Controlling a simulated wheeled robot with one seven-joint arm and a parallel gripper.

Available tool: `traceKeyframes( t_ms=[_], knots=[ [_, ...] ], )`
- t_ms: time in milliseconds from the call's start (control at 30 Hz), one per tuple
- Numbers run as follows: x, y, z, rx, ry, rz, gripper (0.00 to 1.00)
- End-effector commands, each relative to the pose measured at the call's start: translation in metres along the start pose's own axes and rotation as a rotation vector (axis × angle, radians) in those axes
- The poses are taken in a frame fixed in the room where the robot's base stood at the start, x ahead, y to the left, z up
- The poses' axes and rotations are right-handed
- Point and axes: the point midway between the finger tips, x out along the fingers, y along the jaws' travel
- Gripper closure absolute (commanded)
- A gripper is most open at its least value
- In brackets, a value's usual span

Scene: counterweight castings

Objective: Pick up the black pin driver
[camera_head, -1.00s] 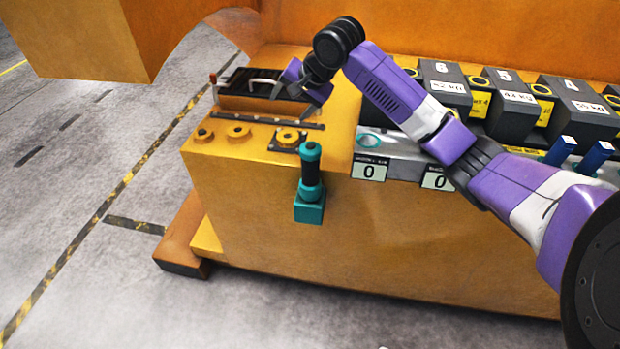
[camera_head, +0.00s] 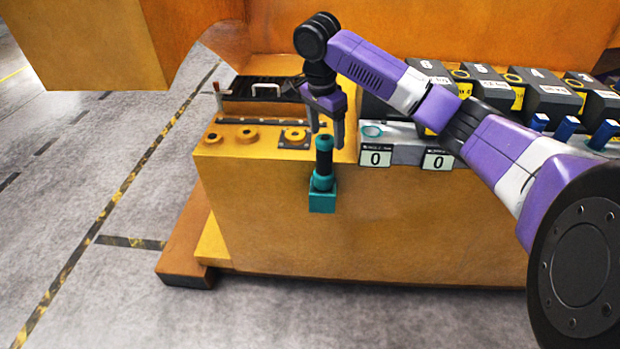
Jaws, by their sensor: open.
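The black pin driver (camera_head: 324,158) stands upright in a teal square holder (camera_head: 322,202) at the front face of the orange bench. It has a black grip with teal bands, and its lower end is hidden in the holder.
The orange bench (camera_head: 400,230) has round orange knobs (camera_head: 247,135) and a black tray with a white handle (camera_head: 265,91). Two "0" displays (camera_head: 375,158) are to the right. Numbered black weights (camera_head: 550,92) and blue-topped pegs (camera_head: 565,128) stand further right. Open floor lies left.

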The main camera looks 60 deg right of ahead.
Motion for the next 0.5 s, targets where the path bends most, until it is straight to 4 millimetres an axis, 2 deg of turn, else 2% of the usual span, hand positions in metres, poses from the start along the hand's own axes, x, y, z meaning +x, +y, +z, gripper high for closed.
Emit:
traceKeyframes(
  t_ms=[167,500],
  knots=[
    [0.006,0.002,-0.001,0.01,0.001,0.008,0.28],
    [0.038,0.001,-0.001,0.009,0.002,0.007,0.28]
  ],
)
